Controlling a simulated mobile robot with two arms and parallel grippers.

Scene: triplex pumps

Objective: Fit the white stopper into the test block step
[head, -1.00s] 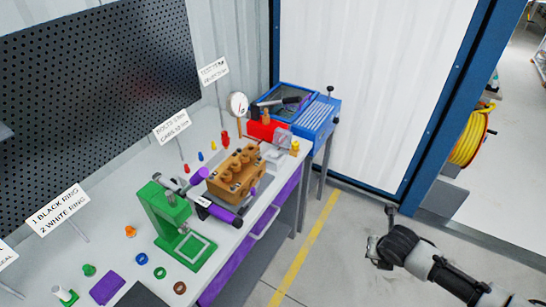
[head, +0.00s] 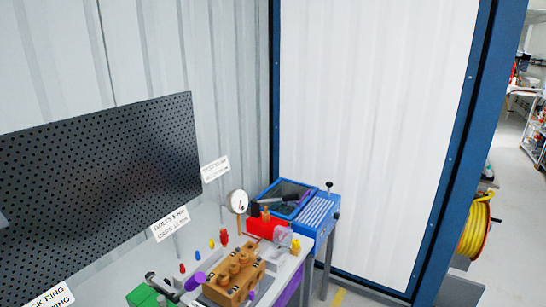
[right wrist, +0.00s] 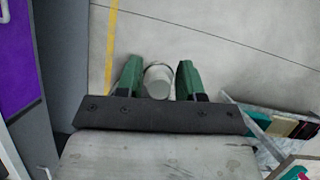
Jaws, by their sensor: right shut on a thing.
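My right gripper (right wrist: 158,66) shows in the right wrist view, its green fingers shut on the white stopper (right wrist: 158,83), a short pale cylinder. It holds the stopper above the grey floor, away from the table. In the head view, a brown block (head: 234,278) with round knobs stands on the workbench. A small pale block (head: 281,234) is behind it, close to a yellow piece (head: 295,246). I cannot tell for sure which one is the test block. Neither gripper shows in the head view, and my left gripper is in no view.
A gauge (head: 238,202), a red box (head: 267,227) and a blue machine (head: 313,214) stand at the bench's far end. A green press (head: 143,296) is cut off at the bottom. A black pegboard (head: 100,185) is behind.

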